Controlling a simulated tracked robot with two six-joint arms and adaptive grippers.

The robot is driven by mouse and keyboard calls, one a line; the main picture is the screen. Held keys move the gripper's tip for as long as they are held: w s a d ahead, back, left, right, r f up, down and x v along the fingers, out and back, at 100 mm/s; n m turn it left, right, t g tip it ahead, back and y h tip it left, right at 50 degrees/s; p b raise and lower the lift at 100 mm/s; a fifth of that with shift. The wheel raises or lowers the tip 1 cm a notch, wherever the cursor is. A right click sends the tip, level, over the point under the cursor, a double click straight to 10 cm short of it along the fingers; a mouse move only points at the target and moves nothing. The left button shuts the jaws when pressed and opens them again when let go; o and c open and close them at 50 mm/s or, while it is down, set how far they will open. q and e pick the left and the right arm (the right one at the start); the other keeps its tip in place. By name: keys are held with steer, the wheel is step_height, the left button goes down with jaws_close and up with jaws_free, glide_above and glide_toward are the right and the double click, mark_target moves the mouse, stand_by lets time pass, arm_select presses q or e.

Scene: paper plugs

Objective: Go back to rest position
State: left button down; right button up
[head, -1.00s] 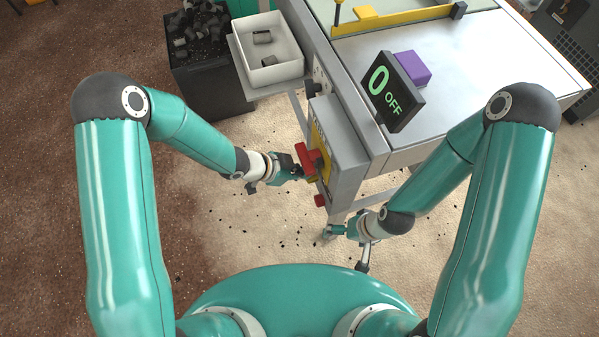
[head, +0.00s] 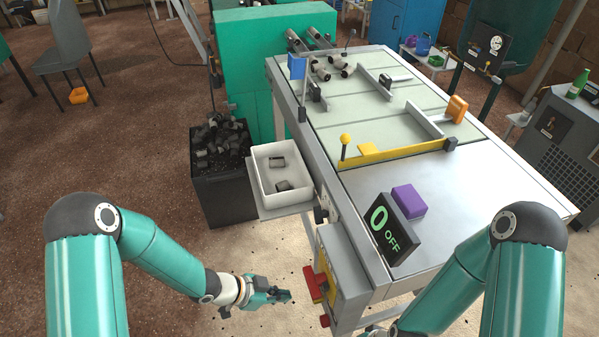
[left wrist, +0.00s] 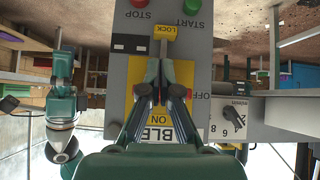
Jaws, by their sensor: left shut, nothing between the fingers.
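My left gripper (head: 289,296) is shut and empty, just left of the red switch handle (head: 313,285) on the machine's front, with a small gap. In the left wrist view its fingers (left wrist: 162,68) come together in front of the grey control panel (left wrist: 222,70), over a yellow plate marked ON. A yellow LOCK tab (left wrist: 165,32) shows beyond the fingertips. The sign (head: 394,230) on the machine reads 0 OFF.
A white bin (head: 270,192) with dark pieces sits left of the machine table (head: 490,190). A black crate (head: 222,205) heaped with dark pieces stands beside it. A purple block (head: 409,201) is behind the sign. The floor left of my left gripper is clear.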

arm_select(q)
steer(key=s+a+f+n+g+y, duration=0.1)
steer(key=s+a+f+n+y, duration=0.1)
steer(key=s+n, duration=0.4)
steer(key=s+a+f+n+g+y, duration=0.1)
steer(key=s+a+n, duration=0.4)
steer(key=n, duration=0.5)
step_height(320, 180, down, 2)
steer(key=shift+s+f+y, duration=0.25)
steer(key=shift+s+y, duration=0.55)
steer(key=shift+s, duration=0.15)
